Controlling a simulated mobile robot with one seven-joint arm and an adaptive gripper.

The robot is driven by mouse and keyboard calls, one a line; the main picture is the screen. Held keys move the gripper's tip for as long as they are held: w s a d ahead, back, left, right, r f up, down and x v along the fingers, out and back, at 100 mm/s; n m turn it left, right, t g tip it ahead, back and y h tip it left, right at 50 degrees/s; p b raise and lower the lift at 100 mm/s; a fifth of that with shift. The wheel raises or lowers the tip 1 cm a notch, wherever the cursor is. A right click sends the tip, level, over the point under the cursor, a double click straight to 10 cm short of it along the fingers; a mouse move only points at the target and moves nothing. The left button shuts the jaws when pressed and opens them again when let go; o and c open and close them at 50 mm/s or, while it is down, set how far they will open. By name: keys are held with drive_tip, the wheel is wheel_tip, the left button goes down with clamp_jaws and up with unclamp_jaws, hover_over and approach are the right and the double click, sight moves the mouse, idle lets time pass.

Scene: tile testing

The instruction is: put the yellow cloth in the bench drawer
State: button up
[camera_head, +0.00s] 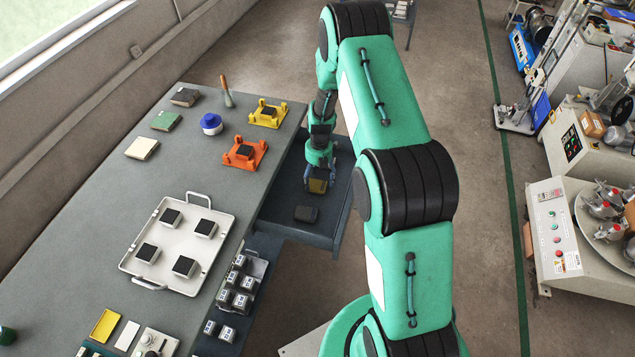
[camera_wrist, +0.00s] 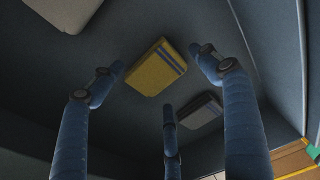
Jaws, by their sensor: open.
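The yellow cloth (camera_wrist: 155,70) is a folded pad with blue stripes along one edge. In the wrist view it is between the spread blue fingers of my gripper (camera_wrist: 160,75), with dark drawer surface around it. The fingers are open and show no clear grip on it. In the head view the cloth (camera_head: 318,186) shows just below my gripper (camera_head: 319,178), inside the pulled-out bench drawer (camera_head: 328,232). Whether the cloth lies fully flat on the drawer floor is hard to tell. My arm hides part of the drawer's right side.
A dark folded pad (camera_head: 306,213) lies in the drawer near the cloth; a grey striped one (camera_wrist: 200,112) shows in the wrist view. The bench (camera_head: 75,215) holds a white tray (camera_head: 135,262), an orange fixture (camera_head: 245,153) and a yellow fixture (camera_head: 268,113). Open floor lies right of the drawer.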

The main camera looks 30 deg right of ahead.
sight(318, 182)
wheel_tip(318, 182, up, 10)
drive_tip(key=p, duration=0.1)
drive_tip(key=shift+w+d+r, duration=0.15)
drive_tip(key=shift+w+d, duration=0.25)
drive_tip(key=shift+d, duration=0.05)
idle(0.4)
